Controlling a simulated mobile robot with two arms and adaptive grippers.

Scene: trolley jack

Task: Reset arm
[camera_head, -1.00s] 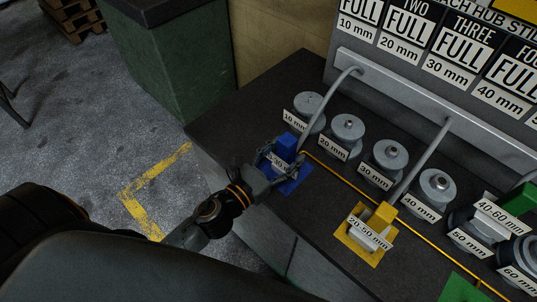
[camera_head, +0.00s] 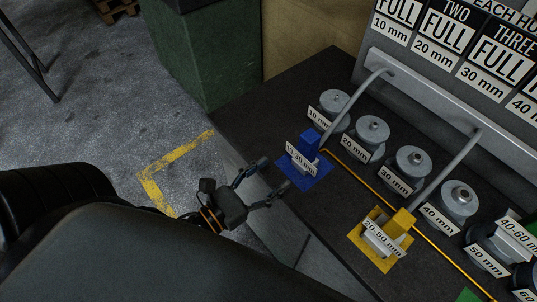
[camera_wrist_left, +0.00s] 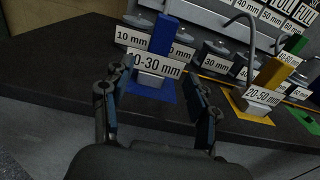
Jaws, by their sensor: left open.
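My left gripper (camera_head: 273,178) is open and empty, just off the front edge of the dark bench. Its two fingers point toward a blue block-shaped tool (camera_head: 308,146) labelled 10-30 mm, which stands upright on a blue square. In the left wrist view the blue tool (camera_wrist_left: 161,36) stands ahead between the open fingers (camera_wrist_left: 155,88), with a visible gap. A yellow tool (camera_head: 403,219) labelled 20-50 mm stands on a yellow square to its right. My right gripper is not in view.
Several grey round weights, such as the 10 mm one (camera_head: 334,101), line the back of the bench (camera_head: 262,113). A green cabinet (camera_head: 210,60) stands behind.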

